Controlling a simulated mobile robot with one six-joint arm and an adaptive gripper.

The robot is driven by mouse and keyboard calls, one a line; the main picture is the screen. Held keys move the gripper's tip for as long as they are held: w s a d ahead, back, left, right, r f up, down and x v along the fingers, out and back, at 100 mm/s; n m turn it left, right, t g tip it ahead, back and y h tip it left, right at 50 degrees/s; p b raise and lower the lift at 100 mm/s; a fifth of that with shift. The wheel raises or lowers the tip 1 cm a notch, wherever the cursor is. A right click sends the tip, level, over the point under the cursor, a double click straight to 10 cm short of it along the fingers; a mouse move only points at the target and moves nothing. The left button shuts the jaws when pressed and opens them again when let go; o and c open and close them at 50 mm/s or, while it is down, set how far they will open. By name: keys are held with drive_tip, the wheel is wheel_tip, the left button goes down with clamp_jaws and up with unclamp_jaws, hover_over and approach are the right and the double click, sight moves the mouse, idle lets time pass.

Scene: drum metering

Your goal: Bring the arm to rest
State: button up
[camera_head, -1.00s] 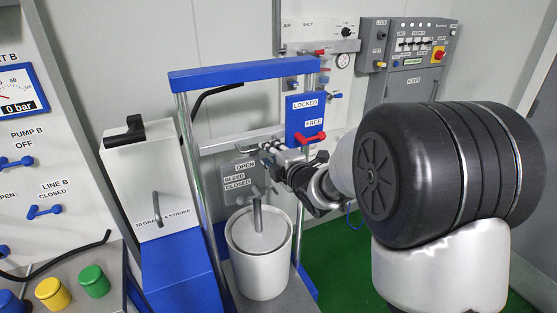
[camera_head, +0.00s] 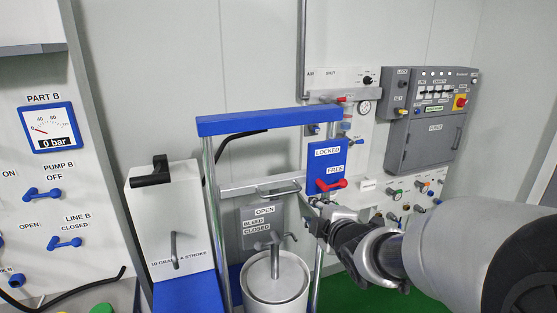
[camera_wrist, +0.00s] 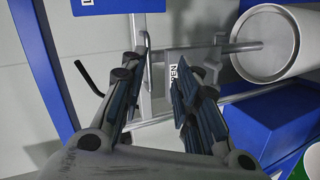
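My gripper (camera_head: 314,212) is in front of the blue drum-press frame (camera_head: 268,121), just below the red lever (camera_head: 332,185) on the blue LOCKED/FREE plate (camera_head: 326,160). In the wrist view my gripper (camera_wrist: 161,58) has its two dark fingers apart with nothing between them. The white drum (camera_head: 275,285) stands below and left of the gripper, with a grey rod rising from its lid; it also shows in the wrist view (camera_wrist: 268,42). A small bar handle (camera_head: 278,190) on the frame's crossbar is clear of the gripper. The red lever points toward FREE.
A white dosing box (camera_head: 167,215) with a black handle stands left of the frame. The panel with the PART B gauge (camera_head: 52,130) reads 0 bar. A grey control cabinet (camera_head: 430,120) and a valve panel are behind at right. Green floor (camera_head: 370,300) shows below my arm.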

drive_tip(key=s+d+f+m+g+h, duration=0.1)
drive_tip(key=s+m+g, duration=0.3)
drive_tip(key=s, duration=1.3)
drive_tip(key=s+d+f+m+g+h, duration=0.1)
drive_tip(key=s+m+g, duration=0.4)
drive_tip(key=s+m, duration=0.8)
drive_tip(key=s+f, duration=0.1)
drive_tip(key=s, duration=0.3)
drive_tip(key=shift+s+d+f, duration=0.15)
drive_tip(key=shift+d+f, duration=0.05)
drive_tip(key=shift+d, duration=0.05)
